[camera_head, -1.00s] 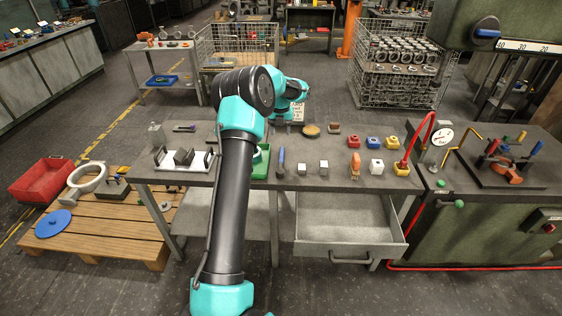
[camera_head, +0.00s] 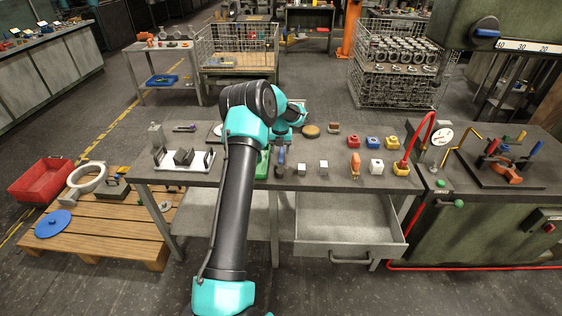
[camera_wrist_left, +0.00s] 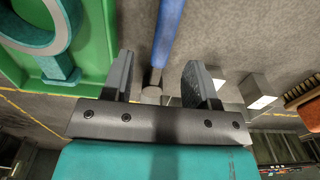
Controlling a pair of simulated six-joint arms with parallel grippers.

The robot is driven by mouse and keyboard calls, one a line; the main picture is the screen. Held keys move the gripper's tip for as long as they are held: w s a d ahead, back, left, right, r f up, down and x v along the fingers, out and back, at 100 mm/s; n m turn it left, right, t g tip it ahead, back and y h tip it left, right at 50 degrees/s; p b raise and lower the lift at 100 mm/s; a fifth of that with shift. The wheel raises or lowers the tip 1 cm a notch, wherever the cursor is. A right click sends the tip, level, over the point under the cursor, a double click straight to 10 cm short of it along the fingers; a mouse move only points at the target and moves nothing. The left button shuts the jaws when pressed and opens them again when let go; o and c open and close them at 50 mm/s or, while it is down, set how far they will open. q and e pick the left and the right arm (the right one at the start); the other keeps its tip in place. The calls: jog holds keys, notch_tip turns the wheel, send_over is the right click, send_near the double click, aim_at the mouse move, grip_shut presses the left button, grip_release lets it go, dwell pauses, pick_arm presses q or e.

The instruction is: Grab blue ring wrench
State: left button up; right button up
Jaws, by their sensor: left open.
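A long blue handle (camera_wrist_left: 168,38) with a grey end lies on the bench. I take it for the blue ring wrench, but its far end is cut off in the left wrist view, so I see no ring. In the head view the blue handle (camera_head: 280,170) shows just below my left gripper (camera_head: 282,148). In the left wrist view my left gripper (camera_wrist_left: 160,75) is open and empty. The handle appears in the gap between its fingers, beyond the tips; they do not visibly touch it. My right gripper is not in view.
A green tray (camera_wrist_left: 92,45) holding a teal ring-shaped piece (camera_wrist_left: 38,38) is close left of the fingers. Small metal blocks (camera_head: 302,169) stand to the right, then an orange-handled tool (camera_head: 355,165). A drawer (camera_head: 348,222) stands open below the bench.

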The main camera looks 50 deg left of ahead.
aim_at(281, 158)
pick_arm(q)
jog(key=shift+s+d+f, duration=0.1)
jog(key=shift+d+f, duration=0.1)
jog(key=shift+f, duration=1.1)
jog(key=shift+s+d+f, duration=0.1)
jog(key=shift+d+f, duration=0.1)
jog(key=shift+f, duration=1.1)
jog(key=shift+c, duration=0.3)
grip_shut()
